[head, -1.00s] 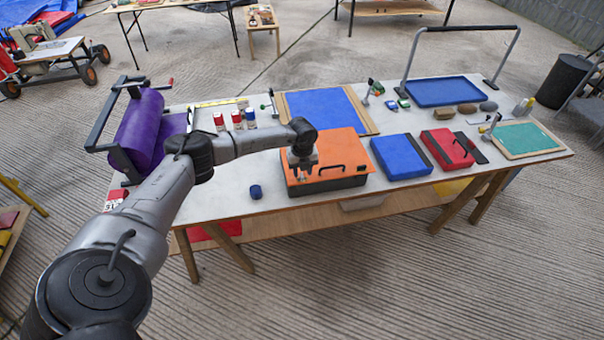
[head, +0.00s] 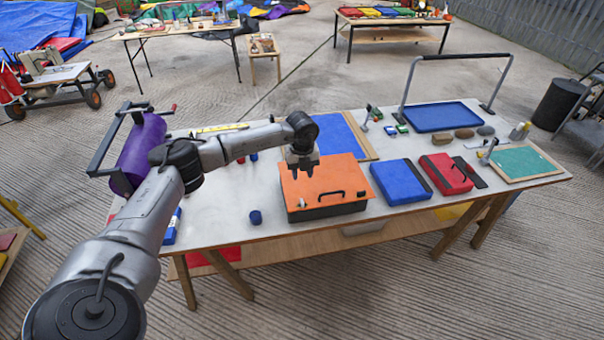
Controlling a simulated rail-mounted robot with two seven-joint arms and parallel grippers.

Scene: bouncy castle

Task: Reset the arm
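My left arm comes in from the lower left and reaches over the long white-topped table (head: 330,225). My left gripper (head: 302,175) points down above the back part of the orange lid of a box (head: 325,183) with a dark handle. Its two fingertips stand apart with nothing visible between them. I cannot tell the exact height of the fingertips over the lid. My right gripper is not in view.
A small blue cap (head: 256,217) stands left of the box. A blue case (head: 398,180) and a red case (head: 445,174) lie to the right. A purple roll (head: 138,155) in a dark frame is at the left end. A blue mat (head: 340,138) lies behind.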

